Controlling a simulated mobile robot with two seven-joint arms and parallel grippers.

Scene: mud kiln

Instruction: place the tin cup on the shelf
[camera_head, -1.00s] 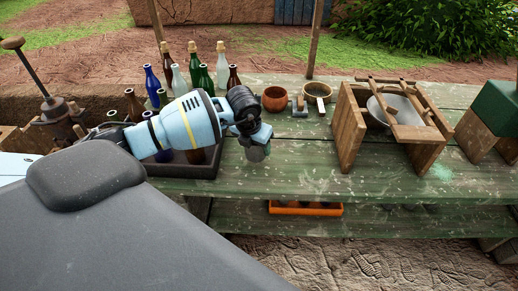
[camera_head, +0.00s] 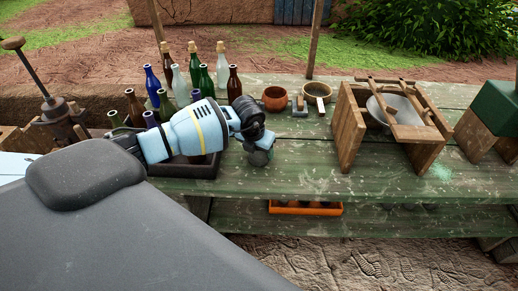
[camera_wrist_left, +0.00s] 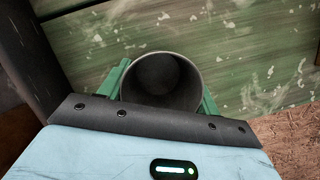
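The tin cup is a grey round cup seen mouth-up from above in the left wrist view (camera_wrist_left: 162,82). My left gripper (camera_wrist_left: 161,88) has its two green fingers against the cup's opposite sides and is shut on it. In the head view my left gripper (camera_head: 260,150) is over the front part of the green table, and its wrist hides most of the cup. The lower green shelf (camera_head: 390,222) runs under the tabletop, with an orange tray (camera_head: 306,209) on it. My right gripper is not in view.
Several bottles (camera_head: 205,80) stand left of my gripper, by a dark tray (camera_head: 188,170). A clay pot (camera_head: 275,98) and a sieve-like pan (camera_head: 317,92) are behind it. A wooden stand with a bowl (camera_head: 350,125) is at right. The tabletop between is clear.

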